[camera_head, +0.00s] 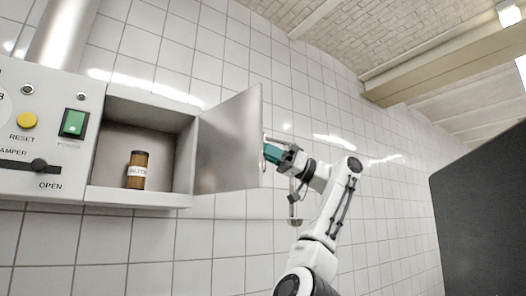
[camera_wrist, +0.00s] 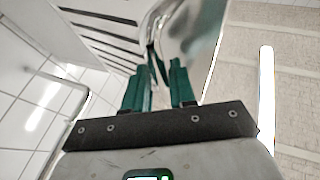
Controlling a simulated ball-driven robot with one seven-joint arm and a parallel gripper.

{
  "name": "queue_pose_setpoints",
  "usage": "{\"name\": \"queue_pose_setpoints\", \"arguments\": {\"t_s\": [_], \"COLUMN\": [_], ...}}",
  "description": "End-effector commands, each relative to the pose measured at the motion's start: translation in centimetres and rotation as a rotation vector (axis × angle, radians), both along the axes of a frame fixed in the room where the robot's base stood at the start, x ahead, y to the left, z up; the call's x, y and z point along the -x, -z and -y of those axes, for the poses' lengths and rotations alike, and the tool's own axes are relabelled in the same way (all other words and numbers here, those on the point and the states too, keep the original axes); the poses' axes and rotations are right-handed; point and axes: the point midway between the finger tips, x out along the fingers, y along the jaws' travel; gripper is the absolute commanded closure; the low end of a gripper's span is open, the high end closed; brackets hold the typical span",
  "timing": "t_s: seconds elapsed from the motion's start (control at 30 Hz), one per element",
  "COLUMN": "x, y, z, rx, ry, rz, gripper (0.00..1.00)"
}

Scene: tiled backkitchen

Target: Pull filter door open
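The filter door (camera_head: 228,140) is a grey metal panel that stands swung wide open on the right side of a wall-mounted box (camera_head: 187,160). Its handle (camera_head: 264,160) is on the door's outer right edge. My gripper (camera_head: 270,153), with green fingers, is at this handle. In the wrist view, the fingers (camera_wrist: 158,75) stand apart with shiny curved metal just beyond and between their tips. I cannot tell whether they press on it. Inside the box stands an upright brown cartridge (camera_head: 138,170) with a white label band.
Left of the box is a control panel (camera_head: 45,140) with a yellow reset button (camera_head: 26,121), a green power switch (camera_head: 74,123) and a damper slider (camera_head: 38,165). A white tiled wall (camera_head: 230,230) lies behind. A large dark panel (camera_head: 485,220) stands at the right.

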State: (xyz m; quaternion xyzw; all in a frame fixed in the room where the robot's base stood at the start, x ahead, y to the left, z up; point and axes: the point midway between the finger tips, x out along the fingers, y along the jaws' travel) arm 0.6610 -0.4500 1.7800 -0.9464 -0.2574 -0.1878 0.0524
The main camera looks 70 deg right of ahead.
Motion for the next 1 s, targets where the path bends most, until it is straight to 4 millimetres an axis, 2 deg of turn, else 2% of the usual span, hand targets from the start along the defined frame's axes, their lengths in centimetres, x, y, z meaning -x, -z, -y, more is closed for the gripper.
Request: {"name": "queue_pose_setpoints", "arguments": {"t_s": [0.17, 0.4, 0.6, 1.0], "x": [1.9, 5.6, 7.7, 8.4], "y": [1.2, 2.9, 3.8, 4.0], "z": [1.2, 3.4, 4.6, 5.0], "rx": [-0.001, -0.001, 0.0, -0.001], "ry": [0.005, 0.003, 0.001, 0.0], "rz": [0.0, 0.0, 0.0, 0.001], "gripper": [0.75, 0.75, 0.75, 0.75]}}
